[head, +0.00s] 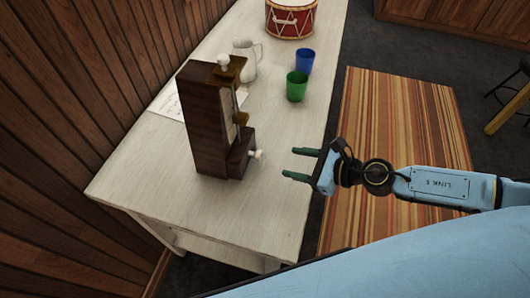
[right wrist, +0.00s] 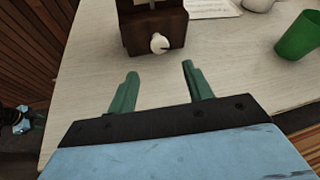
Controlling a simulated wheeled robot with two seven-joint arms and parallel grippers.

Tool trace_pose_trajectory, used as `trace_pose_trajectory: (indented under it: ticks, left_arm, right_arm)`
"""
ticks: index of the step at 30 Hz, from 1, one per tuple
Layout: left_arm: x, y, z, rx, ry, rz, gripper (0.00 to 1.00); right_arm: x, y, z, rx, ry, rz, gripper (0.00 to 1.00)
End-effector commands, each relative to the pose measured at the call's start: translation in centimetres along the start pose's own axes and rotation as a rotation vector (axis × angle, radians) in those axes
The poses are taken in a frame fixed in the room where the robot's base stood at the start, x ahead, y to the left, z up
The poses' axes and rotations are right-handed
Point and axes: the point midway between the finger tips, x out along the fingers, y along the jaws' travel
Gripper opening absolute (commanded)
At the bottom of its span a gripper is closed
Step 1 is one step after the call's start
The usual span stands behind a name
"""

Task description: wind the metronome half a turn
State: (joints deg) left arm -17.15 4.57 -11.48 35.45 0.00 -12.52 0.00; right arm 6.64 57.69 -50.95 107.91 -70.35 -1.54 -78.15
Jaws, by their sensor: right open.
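The metronome (head: 205,125) is a tall dark wooden case standing upright on the white table. A small white knob (head: 257,154) sticks out low on its right side, and another white knob (head: 223,62) is on top. In the right wrist view the low white knob (right wrist: 159,43) faces me from the metronome's base (right wrist: 135,35), ahead of my fingers. My right gripper (head: 300,165) is open and empty, to the right of the low knob and apart from it. Part of my left gripper (right wrist: 37,119) shows small at the left edge of the right wrist view; its jaws are unclear.
On the table (head: 265,215) stand a white jug (head: 246,66), a green cup (head: 296,87), a blue cup (head: 304,61) and a red drum (head: 291,20). A paper (head: 168,102) lies behind the metronome. The table in front of the knob is clear. A wooden wall runs along the left.

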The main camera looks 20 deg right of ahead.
Motion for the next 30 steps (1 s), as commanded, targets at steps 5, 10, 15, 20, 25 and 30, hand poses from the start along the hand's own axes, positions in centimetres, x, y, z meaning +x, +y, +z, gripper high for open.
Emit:
trace_pose_trajectory:
  ticks: [5, 10, 15, 20, 25, 30]
  left_arm:
    - [-1.2, 0.0, -0.1, 0.000, -0.001, 0.000, 0.45]
    - [-1.3, 0.0, -0.1, 0.000, -0.001, 0.000, 0.45]
    - [-1.1, 0.0, -0.1, 0.000, -0.001, 0.000, 0.45]
    - [-1.1, 0.0, -0.1, 0.000, -0.001, 0.000, 0.45]
    - [-1.1, 0.0, -0.1, 0.000, -0.001, 0.000, 0.45]
    - [-1.1, 0.0, -0.1, 0.000, 0.000, 0.000, 0.45]
  right_arm:
    - [4.0, -0.1, 0.3, 0.004, -0.004, -0.001, 0.51]
    - [7.2, 0.0, 0.2, 0.003, -0.004, -0.001, 0.51]
    - [9.3, 0.0, 0.1, 0.004, -0.003, -0.002, 0.51]
    - [10.0, 0.0, 0.1, 0.004, -0.002, -0.001, 0.51]
    - [10.1, 0.0, 0.1, 0.004, -0.001, -0.001, 0.51]
    - [10.0, 0.0, 0.1, 0.004, -0.002, -0.001, 0.40]
